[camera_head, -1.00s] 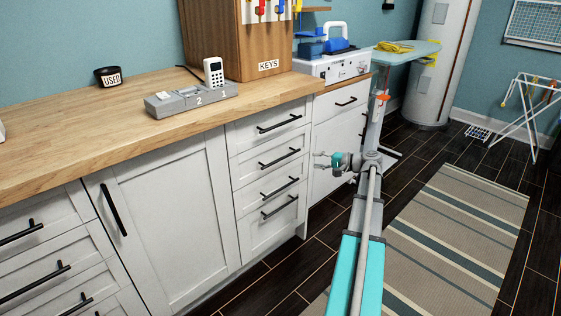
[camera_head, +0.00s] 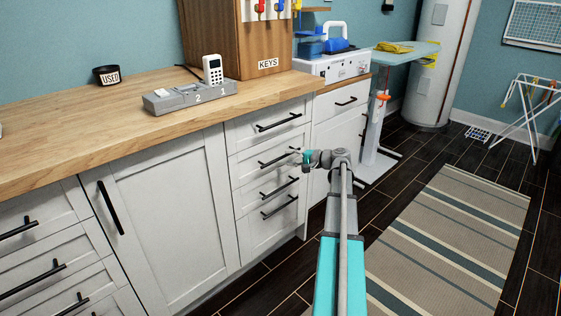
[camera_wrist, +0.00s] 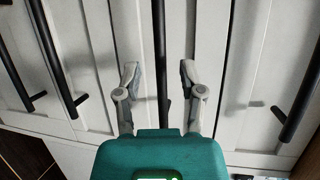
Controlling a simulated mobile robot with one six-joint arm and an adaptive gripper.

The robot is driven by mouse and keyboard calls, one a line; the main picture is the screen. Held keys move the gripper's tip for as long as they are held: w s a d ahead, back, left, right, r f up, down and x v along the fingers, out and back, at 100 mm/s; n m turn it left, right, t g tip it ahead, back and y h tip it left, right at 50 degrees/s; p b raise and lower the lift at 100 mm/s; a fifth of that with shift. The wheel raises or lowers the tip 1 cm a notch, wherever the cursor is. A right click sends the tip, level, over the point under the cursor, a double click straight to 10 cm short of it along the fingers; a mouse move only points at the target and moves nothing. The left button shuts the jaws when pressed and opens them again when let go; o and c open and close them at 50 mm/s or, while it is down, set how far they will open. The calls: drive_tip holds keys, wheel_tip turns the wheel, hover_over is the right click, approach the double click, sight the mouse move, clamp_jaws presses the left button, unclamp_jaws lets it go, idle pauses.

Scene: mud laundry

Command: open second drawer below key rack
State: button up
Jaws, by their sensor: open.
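The wooden key rack (camera_head: 230,40) marked KEYS stands on the counter above a stack of white drawers with black bar handles. The second drawer (camera_head: 243,168) of this stack is shut, and its handle (camera_head: 270,162) is partly hidden by my gripper (camera_head: 297,157). In the wrist view my gripper (camera_wrist: 159,75) is open, with one finger on each side of a black bar handle (camera_wrist: 160,50). The fingers look apart from the bar. I cannot tell whether the fingertips touch the drawer front.
The top drawer handle (camera_head: 279,122) is just above, and the third drawer handle (camera_head: 280,187) just below. A cabinet door (camera_head: 170,210) is at left. A striped rug (camera_head: 450,230) lies on the dark floor at right. An ironing board (camera_head: 405,52) stands behind.

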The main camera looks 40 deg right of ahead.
sight(283, 156)
drive_tip(key=shift+x, duration=1.65)
clamp_jaws()
